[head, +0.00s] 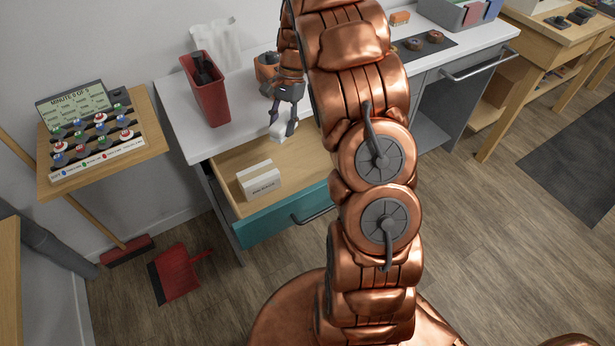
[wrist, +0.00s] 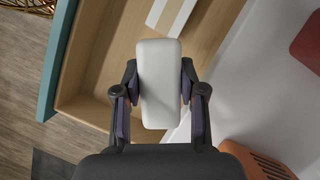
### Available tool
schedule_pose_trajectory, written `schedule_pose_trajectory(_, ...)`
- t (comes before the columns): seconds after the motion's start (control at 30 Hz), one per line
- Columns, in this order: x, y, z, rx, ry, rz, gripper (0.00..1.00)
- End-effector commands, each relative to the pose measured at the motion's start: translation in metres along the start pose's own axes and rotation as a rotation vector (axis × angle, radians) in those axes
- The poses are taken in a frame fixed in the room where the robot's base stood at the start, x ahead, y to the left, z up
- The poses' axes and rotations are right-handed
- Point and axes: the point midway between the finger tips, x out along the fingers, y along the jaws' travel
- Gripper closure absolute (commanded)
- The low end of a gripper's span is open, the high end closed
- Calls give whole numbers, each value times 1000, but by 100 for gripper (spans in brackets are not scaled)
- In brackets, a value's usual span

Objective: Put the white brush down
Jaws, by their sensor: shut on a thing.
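My gripper (head: 284,118) is shut on the white brush (head: 277,132), over the open drawer near the white counter's front edge. In the wrist view, the gripper (wrist: 160,92) has one finger on each side of the brush (wrist: 159,75), which shows as a pale, rounded block. The drawer has a teal front (head: 285,214) and a wooden inside, and its wooden floor (wrist: 110,60) shows beyond the brush. The height of the brush above the drawer is hard to tell.
A white labelled box (head: 259,181) stands in the drawer's front left part. A red bin (head: 209,98) and an orange container (head: 267,67) stand on the counter (head: 185,120). A wooden board with small figures (head: 155,150) is at left. The drawer floor has free room.

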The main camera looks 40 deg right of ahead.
Motion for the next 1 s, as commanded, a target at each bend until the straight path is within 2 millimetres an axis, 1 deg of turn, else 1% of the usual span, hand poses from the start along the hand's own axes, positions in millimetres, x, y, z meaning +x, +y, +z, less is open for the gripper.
schedule_pose_trajectory(0.03,16,12,-15,91,-5,-36,100)
schedule_pose_trajectory(0.07,19,17,-20,141,-7,-55,100)
schedule_pose_trajectory(0.1,22,23,-28,202,-5,-81,100)
schedule_pose_trajectory(0.2,26,36,-41,326,-2,-134,100)
schedule_pose_trajectory(0.33,31,46,-51,429,-2,-174,100)
schedule_pose_trajectory(0.47,33,49,-56,468,-2,-191,100)
schedule_pose_trajectory(0.53,38,49,-58,472,-3,-191,100)
schedule_pose_trajectory(0.67,56,50,-64,470,-4,-188,100)
schedule_pose_trajectory(0.8,79,50,-72,471,-8,-185,100)
schedule_pose_trajectory(1.0,92,49,-79,467,-2,-190,100)
